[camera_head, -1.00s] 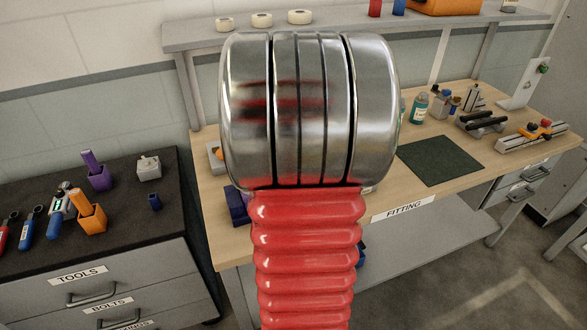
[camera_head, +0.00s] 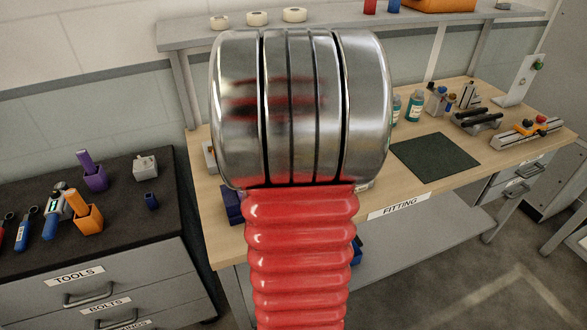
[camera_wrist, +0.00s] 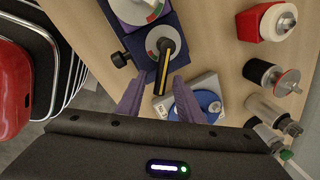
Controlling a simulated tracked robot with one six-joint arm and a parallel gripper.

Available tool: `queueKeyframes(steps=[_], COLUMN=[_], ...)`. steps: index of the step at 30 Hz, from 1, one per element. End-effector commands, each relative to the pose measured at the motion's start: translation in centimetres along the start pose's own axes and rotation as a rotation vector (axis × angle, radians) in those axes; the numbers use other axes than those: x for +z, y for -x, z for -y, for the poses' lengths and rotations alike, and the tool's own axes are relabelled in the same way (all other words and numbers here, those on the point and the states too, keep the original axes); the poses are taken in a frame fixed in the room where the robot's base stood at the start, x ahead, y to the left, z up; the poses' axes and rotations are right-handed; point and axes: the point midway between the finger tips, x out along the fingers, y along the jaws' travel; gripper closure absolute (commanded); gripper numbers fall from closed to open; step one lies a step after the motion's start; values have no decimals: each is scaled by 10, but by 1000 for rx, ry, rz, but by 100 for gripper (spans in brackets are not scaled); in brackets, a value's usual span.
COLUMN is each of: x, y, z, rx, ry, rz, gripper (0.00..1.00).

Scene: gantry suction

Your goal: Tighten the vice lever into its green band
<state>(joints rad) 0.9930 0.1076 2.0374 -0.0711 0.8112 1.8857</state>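In the wrist view, a dark blue vice fixture (camera_wrist: 187,42) stands on the wooden bench. It carries a round pale dial with red and green marks (camera_wrist: 156,36). A black lever with a yellow edge (camera_wrist: 162,76) runs from the dial toward my gripper. My gripper (camera_wrist: 158,80) is open, with one purple finger on each side of the lever's free end. I cannot tell whether either finger touches it. In the head view my red and metal arm hides the gripper and lever; a dark blue block (camera_head: 232,205) shows at its left edge.
In the wrist view, a second dial (camera_wrist: 138,8) sits close above, a blue disc (camera_wrist: 208,103) close right, and a red-based part (camera_wrist: 262,24) farther right. In the head view, a dark mat (camera_head: 435,157) lies clear on the bench; a tool cabinet (camera_head: 100,235) stands left.

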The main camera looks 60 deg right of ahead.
Motion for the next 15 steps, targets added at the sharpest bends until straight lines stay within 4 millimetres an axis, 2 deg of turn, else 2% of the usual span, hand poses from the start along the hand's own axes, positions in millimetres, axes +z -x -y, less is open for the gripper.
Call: queueKeyframes(steps=[8, 15], x=[0, 0], y=[7, 37], z=[1, 2], rx=[-2, -5], ry=[0, -1], rz=[0, 1], gripper=[66, 66])
